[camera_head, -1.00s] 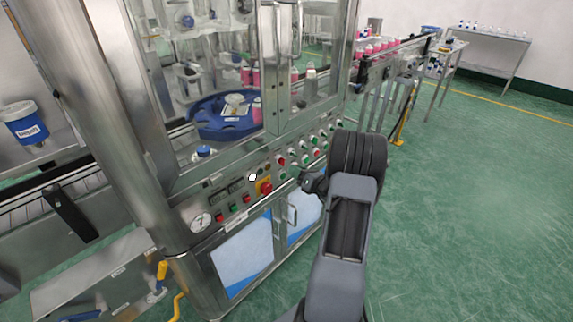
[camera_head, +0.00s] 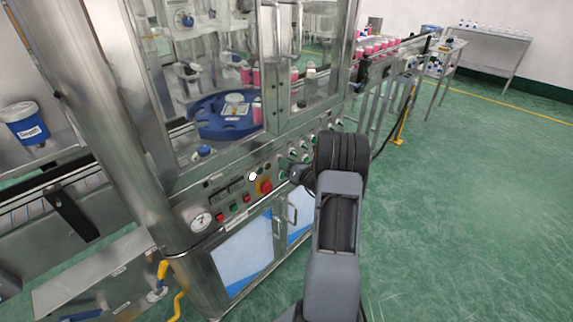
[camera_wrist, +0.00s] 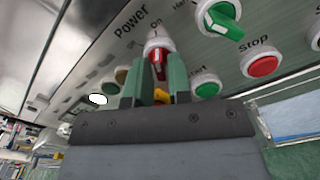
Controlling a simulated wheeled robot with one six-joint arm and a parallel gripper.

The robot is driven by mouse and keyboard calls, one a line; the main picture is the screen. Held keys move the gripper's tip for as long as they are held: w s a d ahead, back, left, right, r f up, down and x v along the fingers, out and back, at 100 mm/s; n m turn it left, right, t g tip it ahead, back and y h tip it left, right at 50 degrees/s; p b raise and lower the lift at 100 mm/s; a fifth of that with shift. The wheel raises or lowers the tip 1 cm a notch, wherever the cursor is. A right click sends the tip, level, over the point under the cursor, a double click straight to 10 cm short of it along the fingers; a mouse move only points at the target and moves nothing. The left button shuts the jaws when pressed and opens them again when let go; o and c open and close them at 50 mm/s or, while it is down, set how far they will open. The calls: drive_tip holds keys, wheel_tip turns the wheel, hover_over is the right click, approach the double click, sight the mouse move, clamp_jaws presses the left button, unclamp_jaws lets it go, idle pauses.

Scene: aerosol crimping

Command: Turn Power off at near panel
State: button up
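The Power switch (camera_wrist: 158,62) is a red knob on a pale round base, beside the printed word "Power", in the wrist view. My gripper (camera_wrist: 158,72) has two green fingers standing apart, with the red knob between or just beyond their tips; I cannot tell whether they touch it. In the head view my gripper (camera_head: 287,175) is at the front of the steel control panel (camera_head: 240,190), and my arm hides part of the panel. I cannot make out the Power switch there.
In the wrist view a green selector knob (camera_wrist: 224,20), a red Stop button (camera_wrist: 260,63) and a green button (camera_wrist: 206,84) sit close by. A red emergency knob (camera_head: 265,186) on yellow is left of my gripper in the head view. Open green floor (camera_head: 470,200) lies to the right.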

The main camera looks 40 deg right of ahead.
clamp_jaws()
drive_tip(key=shift+f+b, duration=0.1)
drive_tip(key=shift+b, duration=0.25)
drive_tip(key=n+b, duration=1.1)
drive_tip(key=b, duration=0.5)
drive_tip(key=shift+n, duration=0.4)
drive_tip(key=shift+o, duration=1.7)
unclamp_jaws()
